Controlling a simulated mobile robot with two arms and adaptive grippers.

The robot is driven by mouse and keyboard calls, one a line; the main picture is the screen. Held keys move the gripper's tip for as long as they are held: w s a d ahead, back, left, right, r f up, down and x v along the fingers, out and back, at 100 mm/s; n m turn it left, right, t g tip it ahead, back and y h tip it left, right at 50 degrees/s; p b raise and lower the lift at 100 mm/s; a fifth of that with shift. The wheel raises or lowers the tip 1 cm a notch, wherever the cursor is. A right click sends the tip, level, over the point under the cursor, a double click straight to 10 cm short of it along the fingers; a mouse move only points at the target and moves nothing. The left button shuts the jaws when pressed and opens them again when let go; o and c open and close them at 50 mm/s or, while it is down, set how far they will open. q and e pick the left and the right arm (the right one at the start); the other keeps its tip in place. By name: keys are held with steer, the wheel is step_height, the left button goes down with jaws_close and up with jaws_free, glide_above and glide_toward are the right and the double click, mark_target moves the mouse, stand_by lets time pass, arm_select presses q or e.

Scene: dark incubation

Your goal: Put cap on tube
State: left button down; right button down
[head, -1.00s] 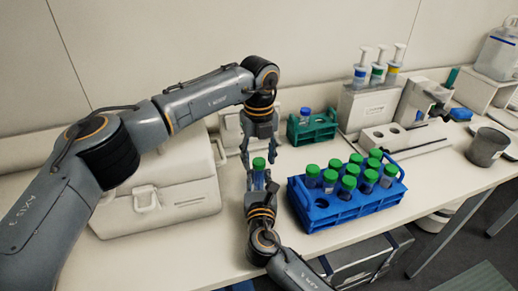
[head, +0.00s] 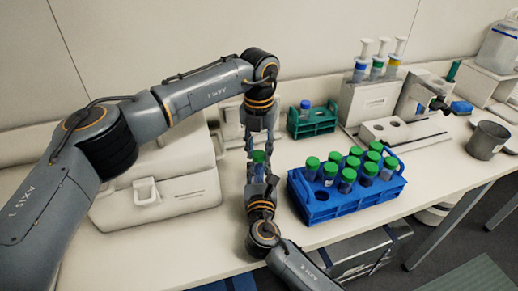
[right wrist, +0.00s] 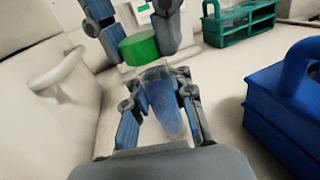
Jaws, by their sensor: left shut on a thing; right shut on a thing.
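The tube (head: 258,173) is clear with blue contents, held roughly upright in the head view, and also shows in the right wrist view (right wrist: 162,105). Its green cap (head: 258,157) is at the tube's mouth, and in the right wrist view (right wrist: 139,47) it covers the top end. I cannot tell whether it is fully seated. My left gripper (head: 258,154) reaches down from above and is shut on the cap. My right gripper (head: 259,181) comes up from below and is shut on the tube. The fingers partly hide both things.
A blue rack (head: 325,211) with several green-capped tubes stands close on the right. A green rack (head: 312,127) with a blue-capped tube is behind. A white case (head: 165,205) stands close on the left. A grey beaker (head: 486,142) is at the far right.

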arm_select(q)
steer(key=m, duration=0.4)
steer(key=shift+m, duration=0.3)
steer(key=m, duration=1.1)
steer(key=c, duration=0.9)
jaws_free()
step_height(320, 180, up, 12)
steer(key=shift+f, duration=0.1)
